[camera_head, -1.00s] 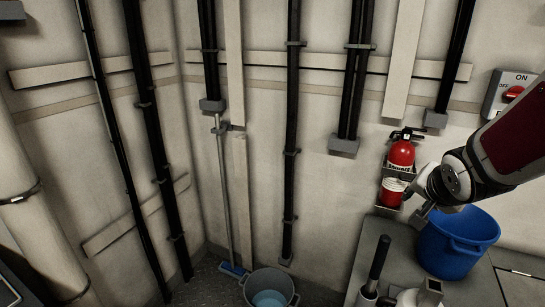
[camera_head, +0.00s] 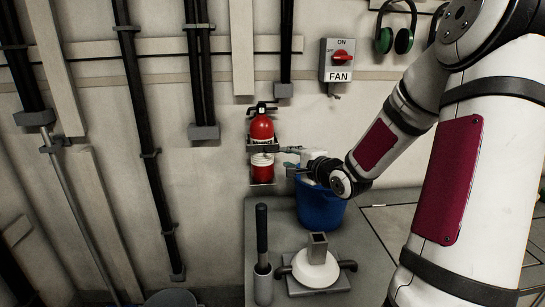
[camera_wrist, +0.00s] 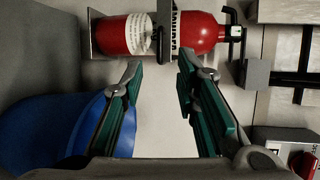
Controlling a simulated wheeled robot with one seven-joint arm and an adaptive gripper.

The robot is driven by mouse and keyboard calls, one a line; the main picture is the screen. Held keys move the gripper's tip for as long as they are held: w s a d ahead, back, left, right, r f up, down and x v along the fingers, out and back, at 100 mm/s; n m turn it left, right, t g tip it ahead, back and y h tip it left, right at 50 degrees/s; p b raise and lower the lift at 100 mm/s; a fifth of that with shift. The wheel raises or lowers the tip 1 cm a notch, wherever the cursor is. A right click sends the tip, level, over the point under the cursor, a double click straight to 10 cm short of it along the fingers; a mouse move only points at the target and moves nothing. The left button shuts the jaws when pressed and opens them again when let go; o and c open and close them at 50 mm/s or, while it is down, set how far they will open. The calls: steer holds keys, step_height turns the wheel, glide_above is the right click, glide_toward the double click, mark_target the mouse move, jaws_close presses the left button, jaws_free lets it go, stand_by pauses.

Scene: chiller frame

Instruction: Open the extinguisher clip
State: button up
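A red fire extinguisher (camera_head: 262,130) with a white label hangs upright on the wall in a bracket. A dark clip band (camera_head: 262,146) crosses its middle. In the wrist view the extinguisher (camera_wrist: 115,36) lies sideways across the top, and the clip (camera_wrist: 175,28) runs across it, with a small dark latch part (camera_wrist: 160,42) on its near side. My gripper (camera_head: 284,160) is just right of the extinguisher at about clip height. In the wrist view my gripper (camera_wrist: 160,66) is open and empty, its green-padded fingers spread either side of the clip's line, apparently short of it.
A blue bucket (camera_head: 320,208) stands under my gripper on a grey counter (camera_head: 257,222). A dark-handled tool in a holder (camera_head: 262,255) and a white round fitting (camera_head: 315,270) are in front. A fan switch box (camera_head: 338,60) and green earmuffs (camera_head: 403,40) are on the wall.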

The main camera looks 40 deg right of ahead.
mark_target(273, 151)
steer(key=b+x, duration=0.3)
steer(key=x, duration=0.7)
jaws_close()
